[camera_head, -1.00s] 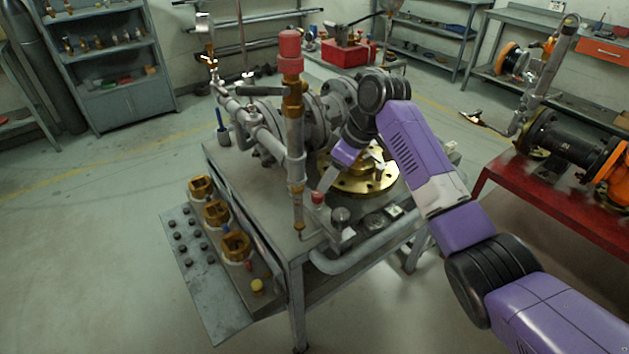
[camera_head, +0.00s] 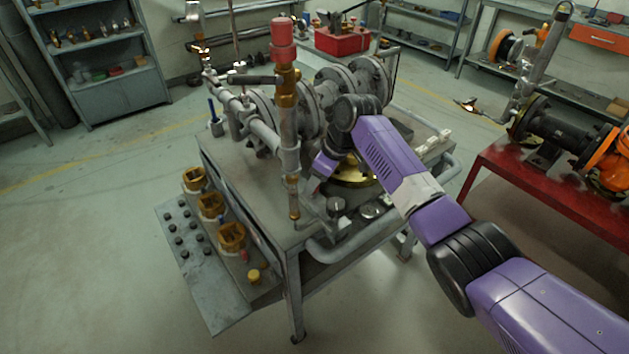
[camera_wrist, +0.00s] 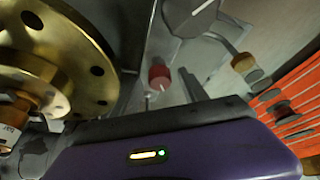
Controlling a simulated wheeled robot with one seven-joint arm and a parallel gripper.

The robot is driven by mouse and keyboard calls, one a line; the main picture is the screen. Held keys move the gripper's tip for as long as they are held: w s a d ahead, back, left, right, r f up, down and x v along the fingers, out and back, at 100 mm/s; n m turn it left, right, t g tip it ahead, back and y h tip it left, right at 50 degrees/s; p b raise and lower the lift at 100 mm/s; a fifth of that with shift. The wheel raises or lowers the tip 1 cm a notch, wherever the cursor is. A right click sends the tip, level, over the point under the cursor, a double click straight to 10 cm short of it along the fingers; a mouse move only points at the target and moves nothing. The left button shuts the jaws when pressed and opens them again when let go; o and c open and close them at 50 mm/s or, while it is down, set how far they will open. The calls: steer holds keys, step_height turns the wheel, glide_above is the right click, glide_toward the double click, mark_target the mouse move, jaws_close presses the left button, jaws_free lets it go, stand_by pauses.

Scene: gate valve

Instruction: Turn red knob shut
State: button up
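A small red knob (camera_wrist: 159,77) shows in the wrist view, on a thin stem beside a grey plate. In the head view my wrist and the pipes largely cover that spot. My gripper's purple body (camera_head: 323,164) is low over the bench, behind the vertical pipe and beside a brass flange (camera_head: 352,176). The flange (camera_wrist: 45,50) also fills the left of the wrist view. The purple body spans the bottom of the wrist view, just below the knob. My fingertips cannot be made out clearly, and no contact with the knob is visible. A larger red cap (camera_head: 283,38) tops the vertical pipe.
The grey bench (camera_head: 232,170) carries flanged pipes (camera_head: 340,85), close around my wrist. Gauges (camera_head: 370,211) and a bent pipe (camera_head: 365,240) lie at its front right. A red table (camera_head: 540,185) stands at the right. Floor at the left is open.

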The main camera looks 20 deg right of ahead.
jaws_close()
steer(key=shift+r+p, duration=0.1)
steer(key=shift+p, duration=0.35)
steer(key=shift+s+a+r+m+h+p, duration=0.15)
steer(key=shift+m+h+p, duration=0.15)
steer(key=shift+m+p, duration=0.45)
steer(key=shift+m+t+h+p, duration=0.3)
steer(key=shift+m+h+p, duration=0.1)
steer(key=shift+m+p, duration=0.75)
steer(key=shift+f+m+t+h+p, duration=0.15)
steer(key=shift+m+h+p, duration=0.15)
steer(key=shift+m+p, duration=0.45)
steer(key=shift+f+m+t+h+p, duration=0.15)
steer(key=shift+m+h+p, duration=0.15)
steer(key=shift+m+p, duration=0.45)
steer(key=shift+r+m, duration=0.1)
steer(key=shift+m, duration=0.3)
steer(key=shift+o, duration=0.6)
jaws_free()
